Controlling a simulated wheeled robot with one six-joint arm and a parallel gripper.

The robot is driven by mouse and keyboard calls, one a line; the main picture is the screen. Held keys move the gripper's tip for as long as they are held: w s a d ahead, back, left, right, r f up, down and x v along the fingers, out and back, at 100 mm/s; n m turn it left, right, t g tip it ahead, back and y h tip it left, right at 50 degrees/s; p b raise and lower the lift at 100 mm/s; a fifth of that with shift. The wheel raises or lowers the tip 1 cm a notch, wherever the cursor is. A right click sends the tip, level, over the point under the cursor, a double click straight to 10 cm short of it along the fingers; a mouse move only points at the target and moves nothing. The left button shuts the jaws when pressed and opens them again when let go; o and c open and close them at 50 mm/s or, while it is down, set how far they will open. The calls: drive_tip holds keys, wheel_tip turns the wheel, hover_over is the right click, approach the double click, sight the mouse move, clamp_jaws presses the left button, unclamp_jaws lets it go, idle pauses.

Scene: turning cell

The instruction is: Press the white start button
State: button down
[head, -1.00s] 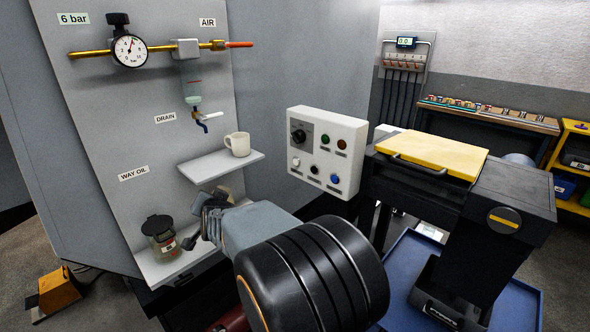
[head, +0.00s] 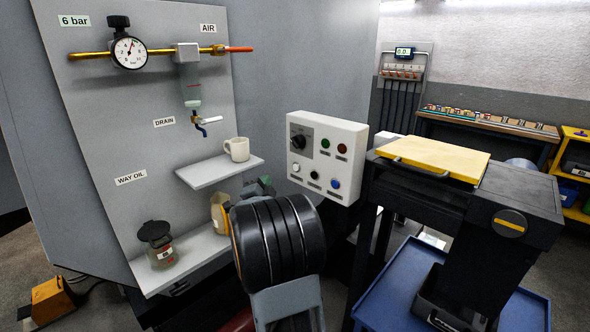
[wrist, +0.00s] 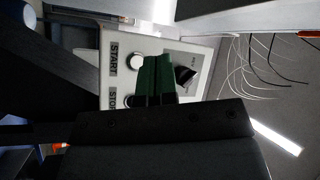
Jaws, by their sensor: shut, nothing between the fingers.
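The white control panel (head: 327,135) is fixed to the machine's grey side in the head view. The white start button (head: 296,167) is at its lower left, with a black button and a blue button to its right. In the wrist view the panel appears turned on its side. There the white button (wrist: 136,62) sits beside the START label (wrist: 125,58). My gripper (wrist: 155,78) has green fingers that are shut and empty, in front of the panel between the button and the black knob. No contact with the button shows. In the head view my arm mostly hides the gripper.
A small shelf with a white mug (head: 237,149) is just left of the panel. A lower shelf holds a dark-lidded jar (head: 157,244) and a beige container (head: 218,213). A black stand with a yellow top (head: 432,157) stands close to the panel's right.

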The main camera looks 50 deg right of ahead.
sight(296, 167)
drive_tip(key=d, duration=0.8)
drive_tip(key=shift+s+d, duration=0.3)
drive_tip(key=shift+d, duration=0.05)
drive_tip(key=shift+d+f+b, duration=0.1)
drive_tip(key=shift+d+b, duration=0.2)
idle(1.9)
